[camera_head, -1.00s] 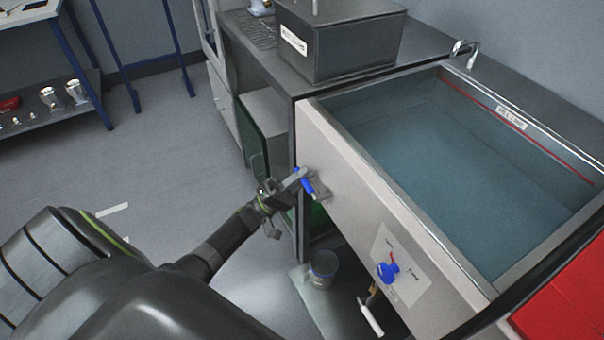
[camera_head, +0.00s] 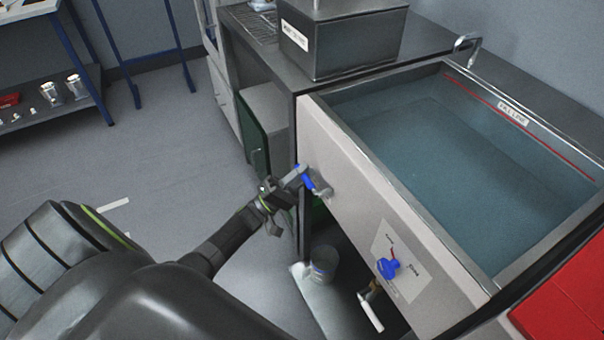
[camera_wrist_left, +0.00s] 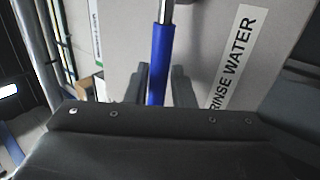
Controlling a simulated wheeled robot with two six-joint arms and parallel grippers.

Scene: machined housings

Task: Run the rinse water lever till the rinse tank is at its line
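The rinse tank (camera_head: 489,275) is the metal basin at right, with bluish water (camera_head: 440,165) in it. A red line (camera_head: 545,145) runs along its far inner wall beside a white label. The water surface lies a little below that line. The rinse water lever (camera_head: 306,178) has a blue handle and sits on the pale front panel. My left gripper (camera_head: 291,184) is at this lever. In the left wrist view the blue handle (camera_wrist_left: 159,60) stands between its two fingers, which close in on both sides. My right gripper is not in view.
A grey labelled box (camera_head: 355,45) stands on the counter behind. A spout (camera_head: 468,42) is at the tank's far corner. A red surface (camera_head: 565,305) is at lower right. A can (camera_head: 323,262) stands under the counter.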

